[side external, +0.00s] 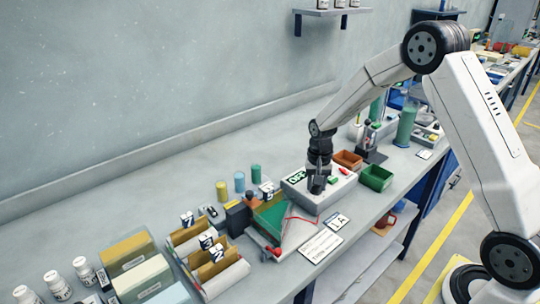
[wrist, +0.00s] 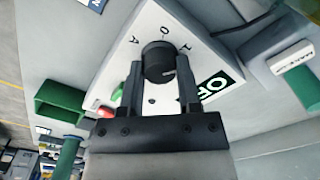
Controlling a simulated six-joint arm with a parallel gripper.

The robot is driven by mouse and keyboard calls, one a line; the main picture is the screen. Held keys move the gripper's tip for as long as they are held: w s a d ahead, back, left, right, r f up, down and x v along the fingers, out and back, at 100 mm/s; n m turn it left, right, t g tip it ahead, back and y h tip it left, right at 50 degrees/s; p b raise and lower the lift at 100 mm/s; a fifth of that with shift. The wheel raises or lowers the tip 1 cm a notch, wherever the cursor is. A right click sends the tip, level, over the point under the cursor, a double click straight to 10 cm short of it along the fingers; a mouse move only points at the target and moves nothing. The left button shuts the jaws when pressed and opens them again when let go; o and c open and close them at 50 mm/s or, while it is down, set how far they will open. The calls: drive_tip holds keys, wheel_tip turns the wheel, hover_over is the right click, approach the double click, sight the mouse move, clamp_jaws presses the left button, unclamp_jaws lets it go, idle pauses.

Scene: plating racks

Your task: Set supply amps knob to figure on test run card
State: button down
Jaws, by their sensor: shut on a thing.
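The supply is a white box (side external: 300,196) on the bench, with a display (side external: 296,177) reading OFF. In the wrist view, its white sloped face (wrist: 120,72) carries a round black knob (wrist: 158,56) with a light mark on its rim and printed characters beyond it. My gripper (side external: 318,187) is over the box, and in the wrist view its fingers (wrist: 160,72) are shut on the knob from both sides. The display (wrist: 216,88) is partly cut off by a finger there. A white printed card (side external: 321,245) lies in front of the box; its figures are too small to read.
A small card marked A (side external: 337,220) lies near the box. Green (side external: 376,177) and brown (side external: 347,159) bins stand to its right. Racks and bottles fill the bench's left end.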

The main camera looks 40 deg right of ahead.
idle(0.3)
drive_tip(key=shift+c, duration=1.5)
unclamp_jaws()
drive_tip(key=shift+r, duration=0.1)
drive_tip(key=shift+r, duration=3.8)
drive_tip(key=shift+s+a, duration=0.3)
drive_tip(key=shift+a, duration=0.05)
drive_tip(key=s+a+n+t, duration=0.1)
drive_tip(key=s+a+n, duration=0.3)
drive_tip(key=s, duration=0.4)
drive_tip(key=s+a+n+t, duration=0.1)
drive_tip(key=s+a+n, duration=0.4)
drive_tip(key=s, duration=0.3)
drive_tip(key=shift+s+f+t, duration=0.3)
drive_tip(key=shift+s, duration=0.1)
